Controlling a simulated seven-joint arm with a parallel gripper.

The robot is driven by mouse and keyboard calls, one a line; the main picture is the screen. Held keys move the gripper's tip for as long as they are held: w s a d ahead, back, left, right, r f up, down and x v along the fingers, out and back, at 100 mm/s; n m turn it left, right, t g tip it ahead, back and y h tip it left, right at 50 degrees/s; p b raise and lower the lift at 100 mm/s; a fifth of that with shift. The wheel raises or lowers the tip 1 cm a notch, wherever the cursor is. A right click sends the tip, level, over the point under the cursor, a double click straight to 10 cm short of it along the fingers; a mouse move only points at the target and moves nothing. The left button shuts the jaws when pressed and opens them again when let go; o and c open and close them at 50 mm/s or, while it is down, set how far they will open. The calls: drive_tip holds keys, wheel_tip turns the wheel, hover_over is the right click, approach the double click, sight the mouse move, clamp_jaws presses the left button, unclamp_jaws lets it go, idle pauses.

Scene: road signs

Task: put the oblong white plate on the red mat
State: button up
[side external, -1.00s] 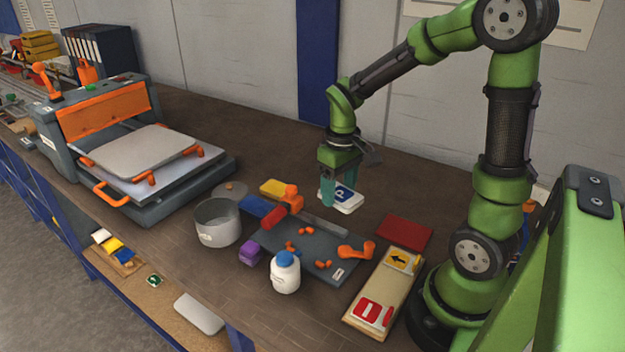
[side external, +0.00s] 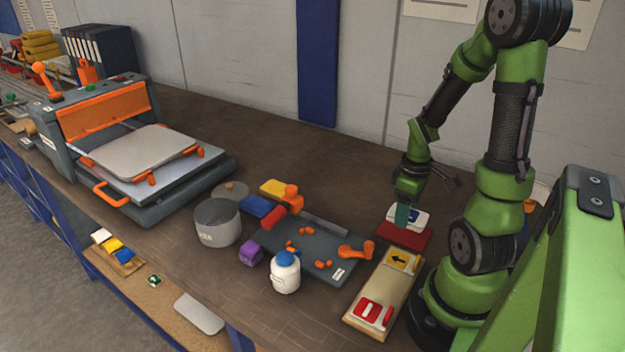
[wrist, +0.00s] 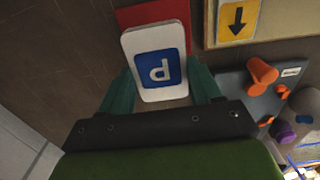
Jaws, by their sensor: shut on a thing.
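The oblong white plate (side external: 421,217) has a blue square with a white P on its face. It also shows in the wrist view (wrist: 157,38), where the P is upside down. My gripper (side external: 403,216) is shut on it, with one green finger at each long side in the wrist view (wrist: 160,82). The red mat (side external: 404,237) lies on the bench under the plate and is partly hidden by it. In the wrist view the mat (wrist: 150,14) shows beyond the plate's far end. I cannot tell whether plate and mat touch.
A wooden board (side external: 365,304) with a yellow arrow sign (side external: 402,261) and a red sign (side external: 369,313) lies just in front of the mat. A dark panel (side external: 315,250) with orange parts is to the left. Bare bench lies behind.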

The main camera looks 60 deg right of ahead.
drive_tip(key=shift+f, duration=1.75)
drive_tip(key=shift+f, duration=0.15)
drive_tip(key=o, duration=1.1)
drive_tip(key=shift+c, duration=0.2)
wheel_tip(320, 180, up, 12)
drive_tip(key=shift+f, duration=0.1)
drive_tip(key=w+a+r+m+t, duration=0.1)
drive_tip(key=w+a+r+t, duration=0.1)
drive_tip(key=a+r, duration=0.2)
drive_tip(key=w+a+r+m+t+y, duration=0.1)
drive_tip(key=a+r, duration=0.3)
drive_tip(key=a, duration=0.6)
drive_tip(key=w+a+r+m+t+y, duration=0.1)
drive_tip(key=w+a+r+m+t, duration=0.1)
drive_tip(key=a, duration=0.5)
drive_tip(key=shift+w+a+r+t, duration=0.4)
drive_tip(key=shift+w+r+t, duration=0.45)
drive_tip(key=shift+t, duration=0.25)
